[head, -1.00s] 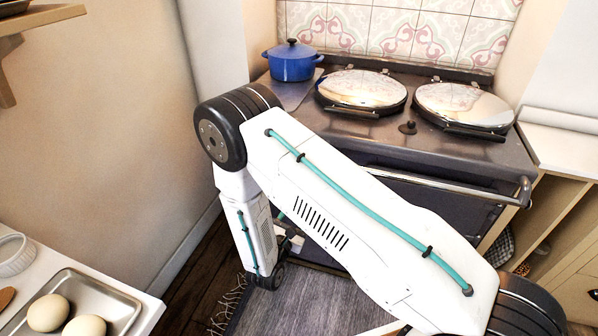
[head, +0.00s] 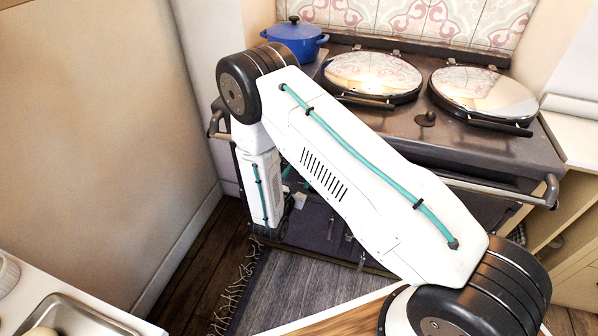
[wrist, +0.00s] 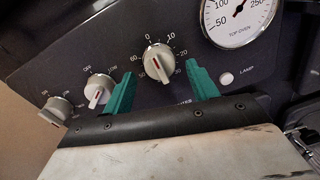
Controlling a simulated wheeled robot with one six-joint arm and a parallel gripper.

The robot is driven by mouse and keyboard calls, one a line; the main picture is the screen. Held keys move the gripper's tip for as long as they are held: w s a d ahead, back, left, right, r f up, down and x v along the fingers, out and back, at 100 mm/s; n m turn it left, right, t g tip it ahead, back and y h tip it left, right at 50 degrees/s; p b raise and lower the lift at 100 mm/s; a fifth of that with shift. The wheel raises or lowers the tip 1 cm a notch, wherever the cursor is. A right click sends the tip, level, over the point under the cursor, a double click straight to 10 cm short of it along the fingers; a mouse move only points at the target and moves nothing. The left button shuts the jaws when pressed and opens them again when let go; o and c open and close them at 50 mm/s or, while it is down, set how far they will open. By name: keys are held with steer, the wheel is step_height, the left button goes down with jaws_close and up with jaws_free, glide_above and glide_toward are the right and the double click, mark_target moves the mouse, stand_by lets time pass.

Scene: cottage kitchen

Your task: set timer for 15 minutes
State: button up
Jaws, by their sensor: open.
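The timer knob (wrist: 158,62) is a pale round dial with a raised grip bar, on the dark oven panel (wrist: 120,40). Numbers from 0 to 60 ring it, with 0 and 10 near the top. A red line marks its grip bar, which slants; I cannot read the exact setting. My gripper (wrist: 160,70) is open, with one teal finger on each side of the knob and visible gaps between. In the head view my arm hides the knob, and I cannot make out the fingers clearly.
Two similar knobs, one nearer (wrist: 98,90) and one farther left (wrist: 57,110), sit beside the left finger. A lamp button (wrist: 226,79) and top oven gauge (wrist: 238,18) are at right. A rail (head: 480,190) runs along the range front. A blue pot (head: 295,38) stands on top.

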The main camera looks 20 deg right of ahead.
steer(key=shift+x, duration=0.9)
steer(key=c, duration=1)
steer(key=shift+m, duration=0.4)
steer(key=shift+a+r+m+y, duration=0.1)
steer(key=shift+m+y, duration=0.2)
steer(key=shift+m, duration=3)
steer(key=shift+a+r+m+y, duration=0.1)
steer(key=shift+m+y, duration=0.2)
steer(key=shift+m, duration=3)
steer(key=shift+d, duration=0.1)
